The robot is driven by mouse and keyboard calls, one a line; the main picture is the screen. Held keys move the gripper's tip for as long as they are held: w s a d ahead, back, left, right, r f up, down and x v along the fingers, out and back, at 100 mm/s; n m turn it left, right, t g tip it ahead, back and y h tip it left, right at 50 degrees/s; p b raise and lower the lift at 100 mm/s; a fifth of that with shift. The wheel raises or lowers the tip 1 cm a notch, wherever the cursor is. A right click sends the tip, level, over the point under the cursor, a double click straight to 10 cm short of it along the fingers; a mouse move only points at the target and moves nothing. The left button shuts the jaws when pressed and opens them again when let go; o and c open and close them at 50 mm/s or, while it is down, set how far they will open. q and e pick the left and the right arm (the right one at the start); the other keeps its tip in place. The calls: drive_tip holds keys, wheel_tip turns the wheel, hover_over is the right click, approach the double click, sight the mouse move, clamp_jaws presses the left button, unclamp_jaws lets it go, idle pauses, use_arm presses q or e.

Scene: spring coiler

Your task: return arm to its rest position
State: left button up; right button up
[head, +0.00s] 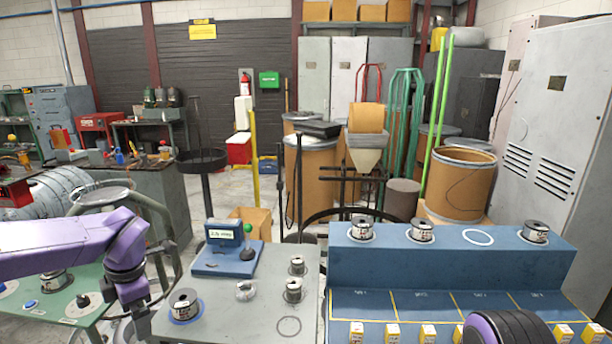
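My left arm (70,245) comes in from the left, bends at a purple joint and points down in front of the grey table's left edge. Its gripper is not visible; the lower end runs down toward the bottom of the picture. Of my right arm, only a dark, purple-edged rounded part (505,328) shows at the bottom right, in front of the blue bench. Its gripper is out of view. I cannot see anything held by either arm.
The grey table (220,325) carries a blue device (225,250), several spools (185,305) and a small coil (244,291). The blue bench (450,262) has three spools on its upper shelf beside an empty white ring (477,237). A green table (70,315) stands at left.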

use_arm(q)
drive_tip(key=s+a+f+m+t+y, duration=0.1)
drive_tip(key=s+f+m+t+y, duration=0.3)
drive_tip(key=f, duration=0.5)
drive_tip(key=s+f+m+t+y, duration=0.2)
drive_tip(key=f+m, duration=0.5)
drive_tip(key=f, duration=0.2)
drive_tip(key=s+d+f+m+g+h, duration=0.1)
drive_tip(key=s+d+f+m+h, duration=0.1)
drive_tip(key=s+f+m, duration=0.2)
drive_tip(key=s+d+f+m+g+h, duration=0.2)
drive_tip(key=s+f+m, duration=0.3)
drive_tip(key=s, duration=1.5)
wheel_tip(320, 180, down, 6)
drive_tip(key=shift+d+r+m+h, duration=0.2)
drive_tip(key=shift+d+m+h, duration=0.15)
drive_tip(key=shift+d, duration=0.45)
